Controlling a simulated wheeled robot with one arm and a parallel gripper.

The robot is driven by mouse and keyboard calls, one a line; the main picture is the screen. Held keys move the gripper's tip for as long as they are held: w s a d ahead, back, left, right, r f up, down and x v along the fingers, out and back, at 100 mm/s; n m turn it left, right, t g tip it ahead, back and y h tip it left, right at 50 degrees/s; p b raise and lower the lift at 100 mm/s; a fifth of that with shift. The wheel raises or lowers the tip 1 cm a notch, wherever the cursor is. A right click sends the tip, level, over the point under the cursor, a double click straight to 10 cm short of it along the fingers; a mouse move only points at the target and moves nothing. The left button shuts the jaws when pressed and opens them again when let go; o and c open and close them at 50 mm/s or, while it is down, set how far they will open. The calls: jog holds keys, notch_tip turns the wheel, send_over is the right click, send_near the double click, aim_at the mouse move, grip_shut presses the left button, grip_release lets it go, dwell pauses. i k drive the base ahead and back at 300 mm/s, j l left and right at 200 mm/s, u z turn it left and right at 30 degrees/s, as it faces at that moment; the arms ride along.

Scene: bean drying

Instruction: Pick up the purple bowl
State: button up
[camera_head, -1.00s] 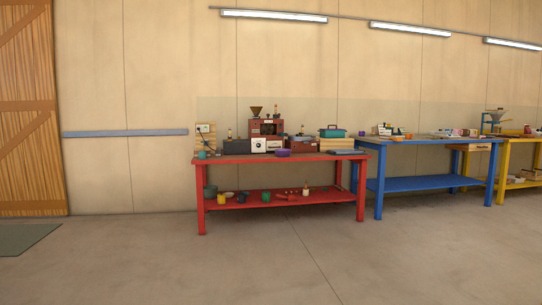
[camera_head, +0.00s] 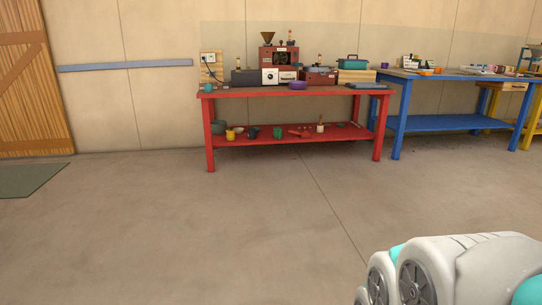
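A purple bowl (camera_head: 298,85) sits on top of the red workbench (camera_head: 240,93), near its front edge and around the middle of its length. It is small in the picture, and boxes and a machine stand behind it. A second small purple item (camera_head: 385,65) shows on the blue table; it is too small to tell its shape. Part of my own arm, white and teal, shows at the bottom right. My gripper's fingers are not in view.
The red bench's lower shelf (camera_head: 260,139) holds several small pots and tools. A blue table (camera_head: 440,123) stands to its right, with a yellow one (camera_head: 533,128) beyond. The concrete floor (camera_head: 200,220) in front is clear. A green mat (camera_head: 30,180) lies at the left.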

aim_at(295, 85)
jog(key=i, duration=1.05)
jog(key=i+l, duration=0.15)
jog(key=i, duration=0.9)
jog(key=i+z, duration=0.1)
jog(key=i, duration=0.4)
jog(key=i+j+z, duration=0.1)
jog(key=i, duration=0.45)
jog(key=i+j+z, duration=0.1)
jog(key=i, duration=0.4)
jog(key=i+j+z, duration=0.1)
jog(key=i, duration=0.45)
jog(key=j, duration=0.1)
